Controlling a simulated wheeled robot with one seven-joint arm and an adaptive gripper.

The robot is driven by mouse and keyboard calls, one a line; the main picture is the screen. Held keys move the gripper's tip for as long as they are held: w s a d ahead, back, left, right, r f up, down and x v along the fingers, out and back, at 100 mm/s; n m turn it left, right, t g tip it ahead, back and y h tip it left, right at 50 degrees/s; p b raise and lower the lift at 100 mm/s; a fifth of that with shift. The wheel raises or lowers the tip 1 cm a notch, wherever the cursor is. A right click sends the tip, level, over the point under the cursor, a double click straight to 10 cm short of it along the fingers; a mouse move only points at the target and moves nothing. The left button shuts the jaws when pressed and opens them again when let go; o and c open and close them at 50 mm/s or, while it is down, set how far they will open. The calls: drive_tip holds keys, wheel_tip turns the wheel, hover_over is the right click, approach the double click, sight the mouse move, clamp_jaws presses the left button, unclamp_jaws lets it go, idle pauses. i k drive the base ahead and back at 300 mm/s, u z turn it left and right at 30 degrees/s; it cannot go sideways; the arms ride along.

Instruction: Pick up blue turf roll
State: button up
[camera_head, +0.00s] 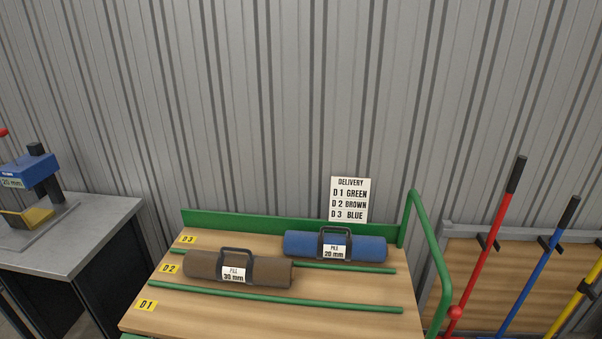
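The blue turf roll (365,248) lies at the back right of a wooden-topped cart (340,318), in the row marked D3. It has a dark carry handle over its middle and a white label reading "PILE 20 mm". A brown turf roll (205,265) lies nearer and to the left, in the row marked D2, with a similar handle and a label that seems to read "30 mm". The D1 row at the front shows no roll. My gripper is not in view.
Green rails divide the cart's rows, and a green hoop handle (429,240) rises at its right. A delivery sign (350,199) stands behind the blue roll. A grey bench (95,225) with a blue device is left. Long-handled tools (490,240) stand right. A corrugated wall closes the back.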

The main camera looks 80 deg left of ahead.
sight(348, 246)
drive_tip(key=u, duration=1.75)
